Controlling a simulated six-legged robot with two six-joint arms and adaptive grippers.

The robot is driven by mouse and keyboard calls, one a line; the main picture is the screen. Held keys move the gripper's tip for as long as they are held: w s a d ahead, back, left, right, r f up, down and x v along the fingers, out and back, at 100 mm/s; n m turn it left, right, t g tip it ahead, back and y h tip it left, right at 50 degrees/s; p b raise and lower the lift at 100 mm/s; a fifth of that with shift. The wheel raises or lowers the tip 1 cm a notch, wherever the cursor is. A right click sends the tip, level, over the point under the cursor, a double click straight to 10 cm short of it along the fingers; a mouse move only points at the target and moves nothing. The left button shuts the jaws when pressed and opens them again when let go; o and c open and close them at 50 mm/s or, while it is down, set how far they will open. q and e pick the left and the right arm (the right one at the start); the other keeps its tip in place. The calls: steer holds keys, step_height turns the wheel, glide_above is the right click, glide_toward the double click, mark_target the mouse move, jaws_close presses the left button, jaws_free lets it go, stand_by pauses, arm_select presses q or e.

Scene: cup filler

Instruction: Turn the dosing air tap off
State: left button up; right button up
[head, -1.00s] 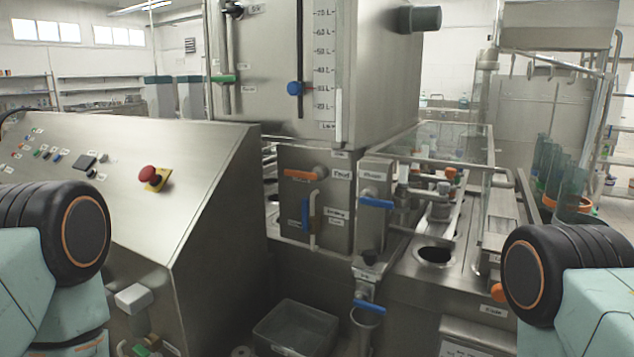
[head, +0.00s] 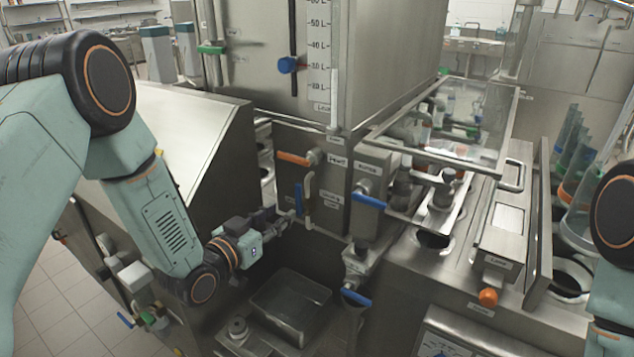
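On the steel panel below the tank, a small tap with an upright blue handle (head: 298,198) sits next to a pale vertical pipe. The small labels around it are too blurred to read for certain, so I cannot confirm which is the dosing air tap. My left gripper (head: 285,217) reaches in from the lower left, with its fingertips just below and left of that blue handle. It is too small to tell whether it touches the handle or is open. My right gripper is out of view.
Above is an orange-handled tap (head: 293,158); to the right are blue-handled taps, an upper one (head: 369,200) and a lower one (head: 356,297). A grey bin (head: 290,305) stands below my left gripper. The sloped console (head: 190,125) lies left of the panel.

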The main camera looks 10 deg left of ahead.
mark_target(297, 192)
arm_select(q)
steer(key=shift+w+d+r+m+t+h, duration=0.15)
steer(key=shift+w+r+t, duration=0.1)
steer(key=shift+w+r, duration=0.25)
steer(key=shift+w+d+r+m+t+h, duration=0.15)
steer(key=shift+w+r+t, duration=0.1)
steer(key=shift+w+r, duration=0.2)
steer(key=x, duration=0.6)
steer(key=shift+f+p, duration=0.15)
steer(key=shift+p, duration=0.15)
steer(key=shift+s+r, duration=0.25)
steer(key=shift+c, duration=0.2)
steer(key=shift+w+d+f, duration=0.1)
steer(key=shift+w+f, duration=0.15)
steer(key=shift+w, duration=0.1)
steer(key=c, duration=0.4)
jaws_close()
steer(key=shift+s+r, duration=0.1)
